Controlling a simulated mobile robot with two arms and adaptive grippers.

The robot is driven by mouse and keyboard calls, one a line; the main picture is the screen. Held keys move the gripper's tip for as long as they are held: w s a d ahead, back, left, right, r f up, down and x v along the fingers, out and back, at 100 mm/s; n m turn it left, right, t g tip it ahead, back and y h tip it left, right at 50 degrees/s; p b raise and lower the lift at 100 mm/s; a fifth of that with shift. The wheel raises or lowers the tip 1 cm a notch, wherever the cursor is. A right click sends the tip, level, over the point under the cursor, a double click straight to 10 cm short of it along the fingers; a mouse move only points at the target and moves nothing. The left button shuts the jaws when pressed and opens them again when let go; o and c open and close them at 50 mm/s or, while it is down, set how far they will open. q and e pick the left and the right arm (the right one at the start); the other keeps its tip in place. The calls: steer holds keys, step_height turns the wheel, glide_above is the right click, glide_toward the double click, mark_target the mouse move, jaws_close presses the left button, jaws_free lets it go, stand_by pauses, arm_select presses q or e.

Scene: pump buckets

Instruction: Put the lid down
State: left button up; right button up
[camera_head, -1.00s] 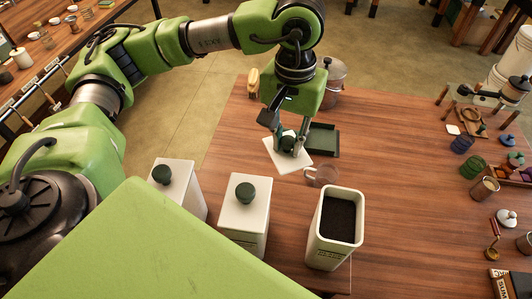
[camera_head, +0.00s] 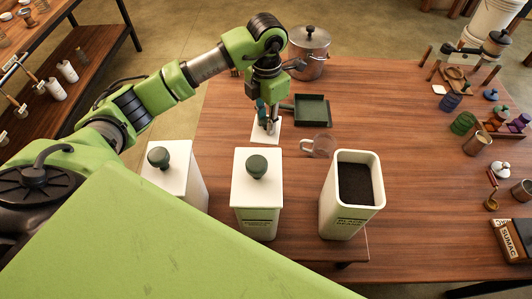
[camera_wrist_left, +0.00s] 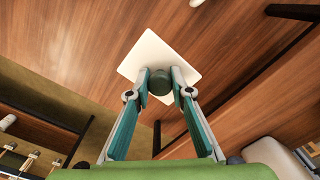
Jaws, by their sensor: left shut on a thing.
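The lid (camera_head: 266,131) is a white square plate with a dark green knob (camera_wrist_left: 159,82). My left gripper (camera_head: 268,125) is shut on the knob, one finger on each side of it, and holds the lid roughly level over the table behind the canisters. The white plate also shows in the left wrist view, beyond the fingertips. I cannot tell whether its underside touches the wood. The open white canister (camera_head: 328,205), filled with dark grounds, stands at the front, right of the lid. My right gripper is not in view.
Two lidded white canisters (camera_head: 256,222) (camera_head: 187,190) stand in front. A glass mug (camera_head: 322,146) and a dark green tray (camera_head: 311,111) are right of the lid, with a metal pot (camera_head: 309,58) behind. The table (camera_head: 420,205) right of the open canister is mostly clear.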

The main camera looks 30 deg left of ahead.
arm_select(q)
steer(key=shift+n, duration=0.3)
step_height(320, 180, down, 6)
steer(key=shift+s+r+p, duration=0.1)
steer(key=shift+r+p, duration=0.1)
steer(key=shift+p, duration=0.5)
steer(key=shift+f+p, duration=0.45)
steer(key=shift+f, duration=2)
steer(key=o, duration=1)
